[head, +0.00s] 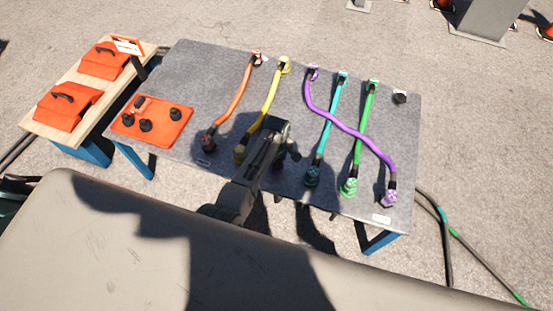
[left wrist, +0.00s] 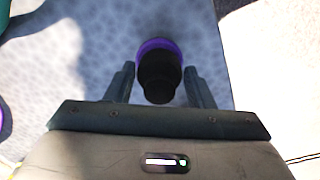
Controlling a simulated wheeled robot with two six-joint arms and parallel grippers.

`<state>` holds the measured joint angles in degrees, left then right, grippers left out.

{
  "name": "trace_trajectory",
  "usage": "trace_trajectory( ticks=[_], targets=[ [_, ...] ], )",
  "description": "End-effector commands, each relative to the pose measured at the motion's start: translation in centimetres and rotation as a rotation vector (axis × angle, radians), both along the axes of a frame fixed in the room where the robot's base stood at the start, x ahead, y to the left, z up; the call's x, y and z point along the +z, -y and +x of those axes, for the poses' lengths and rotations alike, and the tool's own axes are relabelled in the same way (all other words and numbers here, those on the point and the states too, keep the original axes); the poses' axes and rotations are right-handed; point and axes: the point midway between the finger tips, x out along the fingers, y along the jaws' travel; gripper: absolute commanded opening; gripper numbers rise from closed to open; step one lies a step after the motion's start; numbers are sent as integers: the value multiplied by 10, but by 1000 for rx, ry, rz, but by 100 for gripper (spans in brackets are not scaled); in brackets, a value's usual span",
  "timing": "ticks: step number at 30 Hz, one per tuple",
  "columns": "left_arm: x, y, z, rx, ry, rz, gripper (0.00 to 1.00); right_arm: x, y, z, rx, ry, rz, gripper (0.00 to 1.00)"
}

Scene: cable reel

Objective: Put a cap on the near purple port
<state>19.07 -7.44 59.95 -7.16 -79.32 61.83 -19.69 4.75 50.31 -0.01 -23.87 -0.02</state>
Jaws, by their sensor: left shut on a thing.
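My left gripper (head: 290,153) is over the near edge of the grey table (head: 225,75). In the left wrist view the left gripper (left wrist: 159,72) is shut on a black cap (left wrist: 160,78), with a finger on each side of it. The near purple port (left wrist: 158,44) shows as a purple rim right behind the cap, in line with it. I cannot tell whether the cap is fully seated. In the head view my arm hides most of this port and the cap. My right gripper is not in view.
An orange mat (head: 160,137) with several black caps lies at the table's left. Orange, yellow, teal, green and purple (head: 350,130) cables run across the table, the last crossing the green one. A black piece (head: 400,98) stands at the far right corner. A wooden bench (head: 85,92) stands left.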

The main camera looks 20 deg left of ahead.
Motion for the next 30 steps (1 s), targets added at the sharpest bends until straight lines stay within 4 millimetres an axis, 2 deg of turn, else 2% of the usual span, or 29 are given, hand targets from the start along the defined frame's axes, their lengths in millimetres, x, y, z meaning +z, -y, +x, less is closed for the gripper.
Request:
trace_trajectory(
  ticks=[13,14,17,26,30],
  targets=[
    [-6,0,1,0,2,0,21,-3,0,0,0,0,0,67],
    [-5,0,1,0,2,0,52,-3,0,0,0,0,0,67],
    [-5,0,1,0,2,0,72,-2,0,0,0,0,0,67],
    [-5,0,0,0,1,0,74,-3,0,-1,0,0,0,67],
    [-5,0,0,0,1,-1,74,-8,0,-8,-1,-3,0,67]
  ],
)
